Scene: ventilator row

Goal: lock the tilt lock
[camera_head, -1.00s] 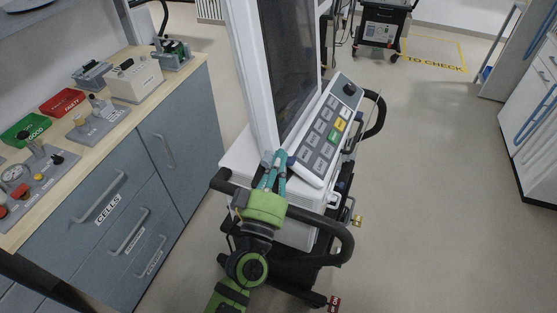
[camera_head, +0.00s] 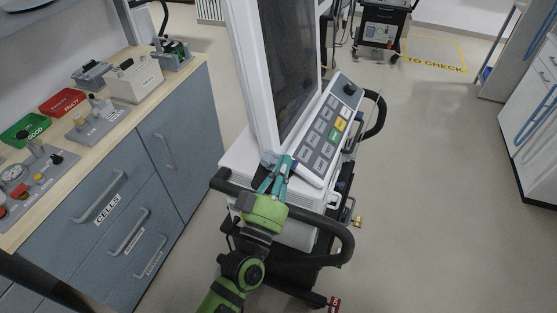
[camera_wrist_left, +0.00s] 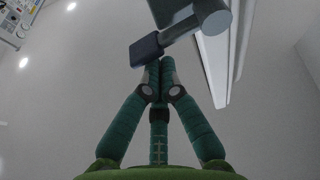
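The ventilator's tall white screen (camera_head: 290,70) stands on the white cart body in the middle of the head view. My left gripper (camera_head: 276,166), with teal fingers, is at the screen's lower edge, just left of the keypad. In the left wrist view, a grey lever with a dark flat end (camera_wrist_left: 147,50) juts from a round pivot (camera_wrist_left: 211,20) beside the white housing; it looks like the tilt lock. The left fingertips (camera_wrist_left: 160,64) are together, right at the lever's dark end; contact is hard to judge. My right gripper is not in view.
The keypad panel (camera_head: 328,130) is close on the right. A black handle rail (camera_head: 325,222) curves round the cart's near side below my wrist. A workbench (camera_head: 180,85) with drawers and devices stands at left. Floor at right is open. Another cart (camera_head: 383,25) stands behind.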

